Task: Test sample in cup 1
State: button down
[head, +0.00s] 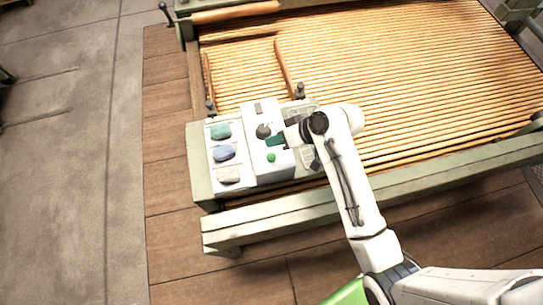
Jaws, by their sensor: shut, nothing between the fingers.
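A pale tray (212,180) at the left end of the bench holds three samples in a column. A teal sample (220,131) is at the back, a blue-grey one (224,152) in the middle and a whitish one (229,174) at the front. I cannot read which place is cup 1. A white tester (263,176) stands right of the tray, with a dark round knob (263,131), a teal panel (275,140) and a green button (271,157). My gripper (289,136) is shut and empty at the tester's right side, partly hidden by my wrist; contact is unclear.
A slatted wooden bed (400,60) fills the area behind and right. A green-grey beam (440,170) runs along its front edge. Dark-topped posts (299,91) stand close behind the tester. Wooden planks (166,180) and bare concrete floor (70,200) lie to the left.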

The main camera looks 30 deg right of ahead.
jog(key=b, duration=0.3)
send_over(275, 157)
notch_tip(275, 157, down, 4)
jog(key=shift+f, duration=0.15)
jog(key=shift+w+f+b, duration=0.1)
jog(key=shift+f+b, duration=0.55)
jog(key=shift+f, duration=0.3)
dwell(0.9)
jog(key=shift+f, duration=0.4)
jog(key=shift+f+b, duration=0.35)
jog(key=shift+f, duration=0.15)
dwell(0.7)
dwell(0.3)
jog(key=shift+r+p, duration=0.95)
jog(key=shift+p, duration=0.05)
